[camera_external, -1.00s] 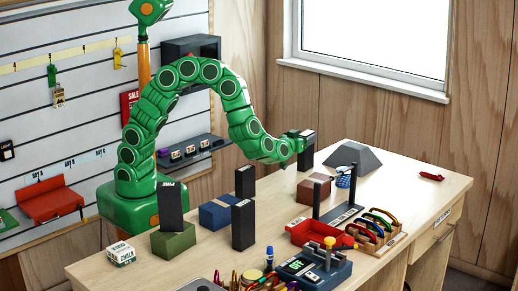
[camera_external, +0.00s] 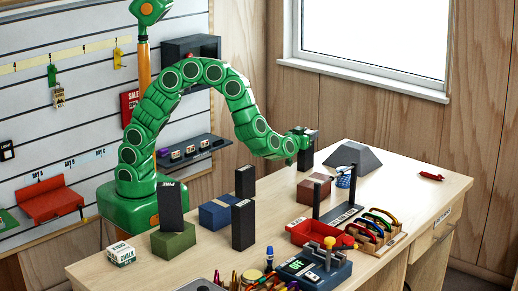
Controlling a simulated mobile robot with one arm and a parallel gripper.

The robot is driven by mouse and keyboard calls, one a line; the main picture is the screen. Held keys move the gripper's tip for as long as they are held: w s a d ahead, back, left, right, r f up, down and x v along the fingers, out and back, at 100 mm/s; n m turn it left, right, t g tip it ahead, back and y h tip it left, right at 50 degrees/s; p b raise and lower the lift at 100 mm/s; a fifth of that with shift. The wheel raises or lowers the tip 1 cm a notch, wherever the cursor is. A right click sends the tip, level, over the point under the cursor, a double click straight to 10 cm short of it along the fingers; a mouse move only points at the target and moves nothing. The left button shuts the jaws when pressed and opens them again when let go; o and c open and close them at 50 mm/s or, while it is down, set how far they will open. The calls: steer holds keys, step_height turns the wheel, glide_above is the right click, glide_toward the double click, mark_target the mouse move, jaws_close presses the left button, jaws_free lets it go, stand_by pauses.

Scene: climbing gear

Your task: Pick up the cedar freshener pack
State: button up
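Several dark upright packs stand on the bench. One dark pack (camera_external: 311,152) is at my gripper (camera_external: 303,133), behind a brown box. The others are a pack (camera_external: 171,206) by the green box (camera_external: 173,241), a pack (camera_external: 245,182) behind the blue box (camera_external: 217,213), and a pack (camera_external: 243,226) in front of it. Their labels are too small to read, so I cannot tell which is cedar. My gripper is at the upper part of the far dark pack. The fingers are small and partly hidden; I cannot tell whether they grip it.
The brown box (camera_external: 313,189) is below my gripper. Nearby are a blue-white item (camera_external: 344,177), a grey wedge (camera_external: 353,159), a red tray (camera_external: 312,233) and a rack of carabiners (camera_external: 376,232). A chalk box (camera_external: 121,254) is at front left. The bench's right side is mostly clear.

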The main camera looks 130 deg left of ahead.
jaws_close()
steer(key=shift+r, duration=0.15)
